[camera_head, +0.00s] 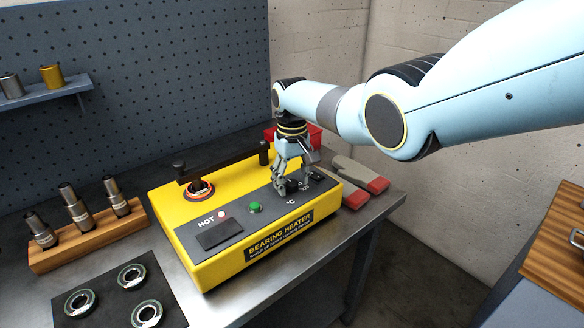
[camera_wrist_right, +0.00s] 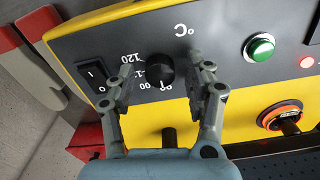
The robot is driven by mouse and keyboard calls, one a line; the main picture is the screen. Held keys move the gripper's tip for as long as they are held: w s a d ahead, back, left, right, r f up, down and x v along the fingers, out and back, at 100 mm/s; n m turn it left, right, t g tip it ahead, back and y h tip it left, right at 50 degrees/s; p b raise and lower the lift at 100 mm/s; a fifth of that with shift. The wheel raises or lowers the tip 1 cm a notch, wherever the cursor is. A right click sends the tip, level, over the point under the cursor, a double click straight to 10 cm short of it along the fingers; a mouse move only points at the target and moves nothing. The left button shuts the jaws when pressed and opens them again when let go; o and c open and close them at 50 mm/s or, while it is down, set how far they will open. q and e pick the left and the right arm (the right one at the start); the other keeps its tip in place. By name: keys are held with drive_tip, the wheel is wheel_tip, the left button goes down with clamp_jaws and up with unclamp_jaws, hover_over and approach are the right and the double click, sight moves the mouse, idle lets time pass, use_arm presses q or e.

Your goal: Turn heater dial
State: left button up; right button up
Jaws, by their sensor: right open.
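The yellow bearing heater (camera_head: 215,265) stands on the metal bench with its grey control panel facing up. My right gripper (camera_head: 287,183) points down over the right part of this panel. In the right wrist view the black heater dial (camera_wrist_right: 160,70) lies between the two fingers of the open right gripper (camera_wrist_right: 164,76), one finger on each side. A gap shows between the dial and each finger. Printed numbers ring the dial, partly hidden by a finger. In the head view the fingers largely hide the dial. My left gripper is not in view.
A black rocker switch (camera_wrist_right: 91,74) sits beside the dial, and a green button (camera_wrist_right: 259,46) is on its other side. Grey-and-red gloves (camera_head: 358,175) lie right of the heater. A wooden block (camera_head: 95,236) with metal tools and a dark mat (camera_head: 108,305) with bearings are at left.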

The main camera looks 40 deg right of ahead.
sight(292, 183)
wheel_tip(292, 183, up, 12)
idle(0.4)
drive_tip(key=shift+f, duration=0.15)
